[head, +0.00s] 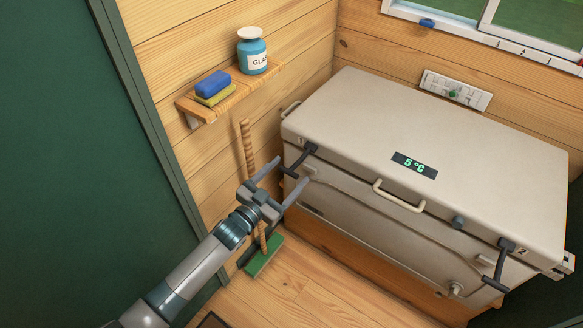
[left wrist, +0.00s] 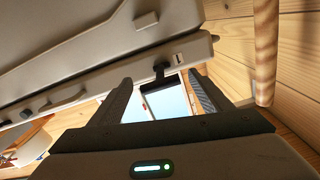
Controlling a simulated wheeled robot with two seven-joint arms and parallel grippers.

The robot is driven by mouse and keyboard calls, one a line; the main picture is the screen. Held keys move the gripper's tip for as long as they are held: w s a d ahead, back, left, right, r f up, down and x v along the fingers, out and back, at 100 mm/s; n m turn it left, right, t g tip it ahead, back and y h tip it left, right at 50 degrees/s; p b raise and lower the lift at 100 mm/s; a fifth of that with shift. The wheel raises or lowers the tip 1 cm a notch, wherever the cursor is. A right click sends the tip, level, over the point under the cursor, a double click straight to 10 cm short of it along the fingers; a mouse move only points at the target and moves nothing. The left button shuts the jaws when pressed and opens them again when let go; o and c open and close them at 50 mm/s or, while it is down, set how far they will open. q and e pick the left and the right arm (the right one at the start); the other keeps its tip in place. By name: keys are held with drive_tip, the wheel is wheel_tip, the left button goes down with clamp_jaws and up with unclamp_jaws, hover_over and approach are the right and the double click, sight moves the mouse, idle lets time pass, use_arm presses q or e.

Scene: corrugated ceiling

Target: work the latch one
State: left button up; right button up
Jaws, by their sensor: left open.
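The beige chest (head: 440,130) is closed, with a green "5 °C" display on its lid. Latch one (head: 310,149) is a dark T-shaped handle at the chest's left front corner, beside a "1" mark; its bar sticks out from the front. My left gripper (head: 292,172) is open and empty, with its fingertips close to that bar. In the left wrist view, latch one (left wrist: 159,72) shows between and just beyond the two open fingers of my left gripper (left wrist: 161,78). I cannot tell whether they touch it. My right gripper is not in view.
A similar latch two (head: 503,262) sits at the chest's right front. A pale handle (head: 398,196) and a round knob (head: 458,222) are on the front. A wall shelf (head: 232,96) holds a blue jar (head: 252,55) and sponges (head: 213,84). A broom (head: 248,150) leans behind my gripper.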

sight(300, 159)
use_arm(q)
drive_tip(key=shift+x, duration=0.9)
drive_tip(key=shift+w+d, duration=0.15)
drive_tip(key=shift+w, duration=0.1)
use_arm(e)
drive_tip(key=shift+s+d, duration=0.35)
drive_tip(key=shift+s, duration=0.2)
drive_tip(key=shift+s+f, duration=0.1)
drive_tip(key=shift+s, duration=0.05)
